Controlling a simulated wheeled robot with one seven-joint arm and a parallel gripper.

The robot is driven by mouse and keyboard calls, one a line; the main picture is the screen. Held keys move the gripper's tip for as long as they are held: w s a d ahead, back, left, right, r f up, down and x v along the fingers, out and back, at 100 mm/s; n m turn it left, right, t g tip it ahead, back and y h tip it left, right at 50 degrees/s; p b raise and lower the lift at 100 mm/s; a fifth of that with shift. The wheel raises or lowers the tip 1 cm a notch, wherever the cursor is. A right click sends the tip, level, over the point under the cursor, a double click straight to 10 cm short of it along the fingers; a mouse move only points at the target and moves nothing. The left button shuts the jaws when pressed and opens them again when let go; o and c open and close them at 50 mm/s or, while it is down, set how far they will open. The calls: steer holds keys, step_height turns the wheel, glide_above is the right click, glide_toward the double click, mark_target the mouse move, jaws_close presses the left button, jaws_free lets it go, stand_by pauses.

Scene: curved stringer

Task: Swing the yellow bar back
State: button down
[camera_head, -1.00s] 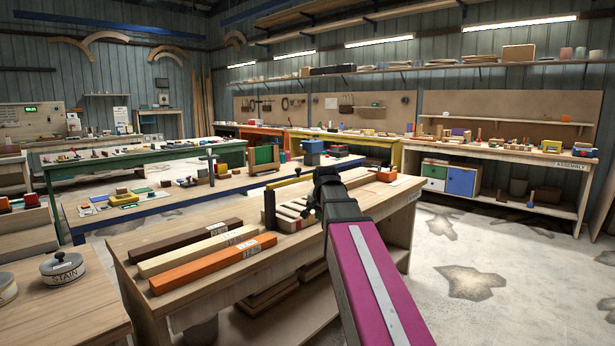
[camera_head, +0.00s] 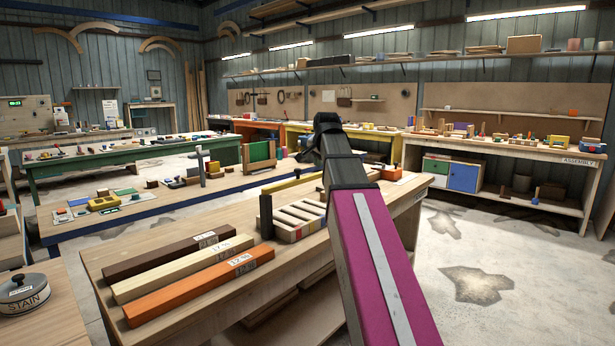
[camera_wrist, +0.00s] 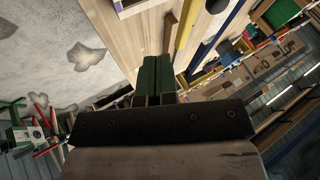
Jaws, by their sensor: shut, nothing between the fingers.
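The yellow bar (camera_head: 292,184) lies level above the near workbench (camera_head: 215,215). A yellow strip that looks like the bar (camera_wrist: 187,24) shows in the wrist view, just beyond and right of my fingers. My gripper (camera_wrist: 153,60) has its two dark green fingers together and empty, over the bench top. I cannot tell whether they touch the bar. In the head view my own arm hides the fingertips.
Brown, cream and orange (camera_head: 200,285) labelled beams lie at the bench's near left. A stain tin (camera_head: 22,298) sits at far left. Open floor (camera_head: 475,285) lies to the right.

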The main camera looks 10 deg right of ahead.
mark_target(308, 176)
steer(key=shift+w+f, duration=0.1)
steer(key=shift+f, duration=0.05)
steer(key=x, duration=0.3)
steer(key=w+a+x, duration=0.1)
steer(key=x, duration=0.3)
steer(key=r+x, duration=0.1)
steer(key=x, duration=0.3)
steer(key=shift+w+a, duration=0.7)
steer(key=shift+w, duration=0.05)
steer(key=shift+w, duration=0.1)
